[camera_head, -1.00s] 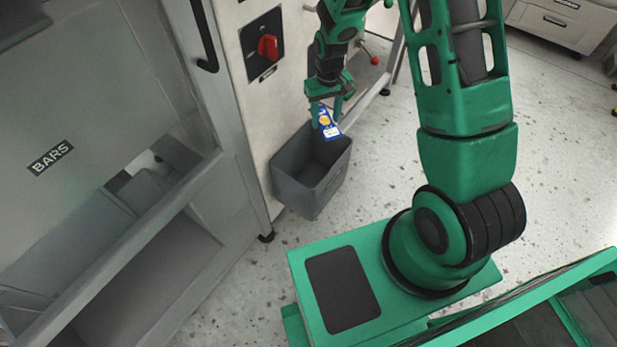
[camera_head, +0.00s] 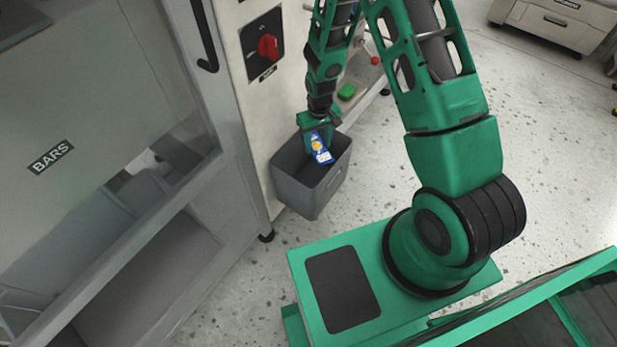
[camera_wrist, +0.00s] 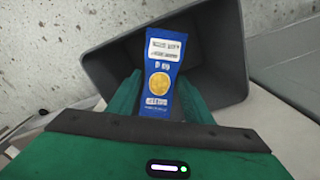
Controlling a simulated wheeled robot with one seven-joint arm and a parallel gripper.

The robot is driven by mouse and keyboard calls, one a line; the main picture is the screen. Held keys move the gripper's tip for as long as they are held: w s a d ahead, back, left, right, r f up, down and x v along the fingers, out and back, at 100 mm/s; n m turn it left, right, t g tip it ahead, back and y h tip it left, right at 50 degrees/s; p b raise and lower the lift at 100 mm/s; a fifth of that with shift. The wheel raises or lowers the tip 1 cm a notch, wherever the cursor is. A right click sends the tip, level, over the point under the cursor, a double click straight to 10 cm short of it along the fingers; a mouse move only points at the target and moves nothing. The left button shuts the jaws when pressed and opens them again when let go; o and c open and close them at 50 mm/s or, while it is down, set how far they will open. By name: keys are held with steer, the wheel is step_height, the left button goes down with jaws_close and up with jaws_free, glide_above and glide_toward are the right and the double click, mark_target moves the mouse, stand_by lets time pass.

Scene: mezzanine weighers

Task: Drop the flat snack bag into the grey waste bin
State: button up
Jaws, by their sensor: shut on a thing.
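The flat snack bag (camera_head: 321,149) is blue with a yellow round mark and a white label. It also shows in the wrist view (camera_wrist: 160,79). My gripper (camera_head: 318,138) is shut on it, with one finger on each side. The grey waste bin (camera_head: 300,194) hangs against the front of the machine and is open at the top. It also shows in the wrist view (camera_wrist: 232,50). The bag and fingertips are over the bin's opening in both views. How deep they reach into the bin is hard to tell. The part of the bag between the fingers is partly hidden.
A grey cabinet labelled BARS (camera_head: 50,157) stands at the left. A red knob (camera_head: 268,47) sits on the machine panel above the bin. A small green block (camera_head: 347,91) lies on a ledge behind my gripper.

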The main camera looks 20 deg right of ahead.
steer(key=o, duration=1.1)
step_height(320, 180, up, 11)
steer(key=shift+f, duration=0.15)
